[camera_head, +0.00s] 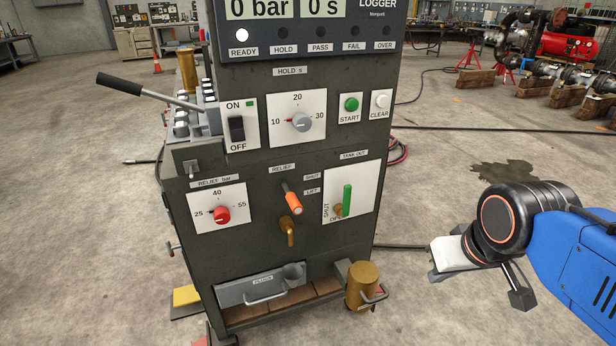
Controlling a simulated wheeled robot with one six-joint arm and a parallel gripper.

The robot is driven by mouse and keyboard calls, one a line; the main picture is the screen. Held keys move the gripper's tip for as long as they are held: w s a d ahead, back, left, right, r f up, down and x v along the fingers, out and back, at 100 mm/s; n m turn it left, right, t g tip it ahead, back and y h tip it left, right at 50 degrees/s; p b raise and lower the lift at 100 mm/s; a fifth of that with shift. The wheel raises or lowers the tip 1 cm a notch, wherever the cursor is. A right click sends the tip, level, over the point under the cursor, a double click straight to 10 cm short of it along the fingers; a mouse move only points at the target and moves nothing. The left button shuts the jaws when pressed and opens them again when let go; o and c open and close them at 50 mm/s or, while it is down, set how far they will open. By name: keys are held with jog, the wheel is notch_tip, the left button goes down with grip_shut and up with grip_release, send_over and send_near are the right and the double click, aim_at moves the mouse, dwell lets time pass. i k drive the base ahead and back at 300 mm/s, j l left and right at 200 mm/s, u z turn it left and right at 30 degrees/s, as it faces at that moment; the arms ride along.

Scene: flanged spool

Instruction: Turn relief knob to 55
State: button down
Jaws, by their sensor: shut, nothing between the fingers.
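The relief knob (221,215) is a small red knob on a white plate labelled RELIEF bar (201,226), on the lower left of the cabinet front. The plate is marked 25 at left, 40 at top and 55 at right. The knob's pointer seems to face left, towards 25. My gripper (520,293) is at the right of the view, well to the right of the cabinet and apart from the knob. It is shut and holds nothing; its fingers show only partly.
The dark cabinet (270,255) also carries an orange-tipped relief lever (293,203), a brass spout (289,230), a green tank handle (347,200) and the HOLD knob (301,121). A black-gripped lever (120,83) sticks out at upper left. Open floor lies between cabinet and arm.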

aim_at(221, 214)
jog(key=j+u, duration=0.1)
jog(key=j, duration=0.8)
jog(key=i+j+u, duration=0.1)
jog(key=j, duration=0.75)
jog(key=k+j+u, duration=0.2)
jog(key=k+j, duration=0.5)
jog(key=k, duration=0.4)
jog(key=l+u, duration=0.05)
